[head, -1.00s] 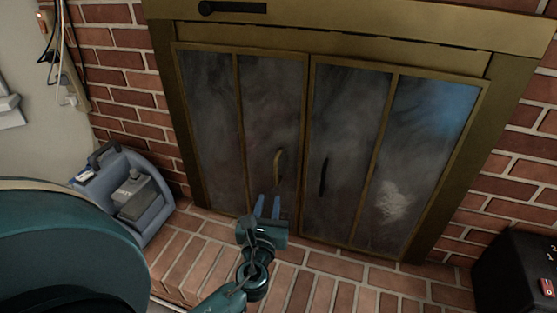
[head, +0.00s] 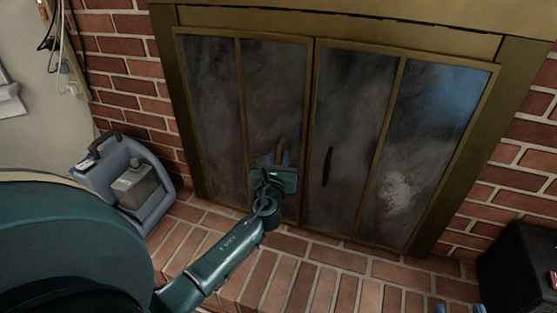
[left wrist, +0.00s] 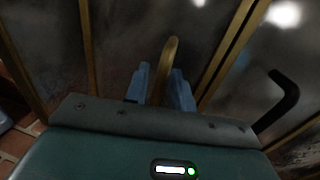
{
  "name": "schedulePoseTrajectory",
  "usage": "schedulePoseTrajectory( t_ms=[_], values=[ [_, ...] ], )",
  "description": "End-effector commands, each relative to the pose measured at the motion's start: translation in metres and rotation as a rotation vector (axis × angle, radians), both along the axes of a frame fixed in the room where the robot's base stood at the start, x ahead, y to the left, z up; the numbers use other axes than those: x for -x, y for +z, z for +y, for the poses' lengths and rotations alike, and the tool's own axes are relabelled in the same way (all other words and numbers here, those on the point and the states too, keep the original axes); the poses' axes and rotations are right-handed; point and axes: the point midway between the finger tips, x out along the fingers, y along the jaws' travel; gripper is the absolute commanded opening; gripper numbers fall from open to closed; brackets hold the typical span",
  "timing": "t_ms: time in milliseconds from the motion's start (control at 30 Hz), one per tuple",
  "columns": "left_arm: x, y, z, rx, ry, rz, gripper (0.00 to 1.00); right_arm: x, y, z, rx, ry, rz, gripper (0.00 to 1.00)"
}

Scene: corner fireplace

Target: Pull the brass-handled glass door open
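The glass door with the brass handle is the left door (head: 211,110) of the fireplace, and it is shut. Its curved brass handle (left wrist: 170,52) stands upright between the fingers of my left gripper (left wrist: 161,75) in the left wrist view. The blue fingers are apart, one on each side of the handle, with small gaps visible. In the head view my left gripper (head: 275,160) is in front of the left door and covers most of the handle. Two blue fingertips of my right gripper (head: 445,308) show apart at the bottom edge; the rest is out of frame.
The right glass door (head: 362,100) has a black handle (head: 327,167), also in the left wrist view. A brick hearth (head: 310,285) lies below the doors. A blue-grey carrier (head: 133,180) stands at the left, a black box (head: 520,265) at the lower right.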

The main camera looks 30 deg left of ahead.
Motion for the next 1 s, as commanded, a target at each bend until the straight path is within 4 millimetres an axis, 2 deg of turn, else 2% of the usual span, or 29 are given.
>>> schedulePoseTrajectory(
  t_ms=[233,533,1000],
  values=[
    [-0.0006,0.0003,0.0005,0.000,0.000,0.000,0.25,0.0000,0.0019,0.0005,-0.003,0.002,-0.002,0.36],
    [-0.0004,0.0002,0.0003,0.000,0.000,0.000,0.00,0.0002,0.0022,0.0007,-0.003,0.002,-0.003,0.36],
    [-0.0003,0.0001,0.0003,0.000,0.000,0.000,0.00,0.0003,0.0022,0.0008,-0.003,0.002,-0.003,0.36]
  ],
)
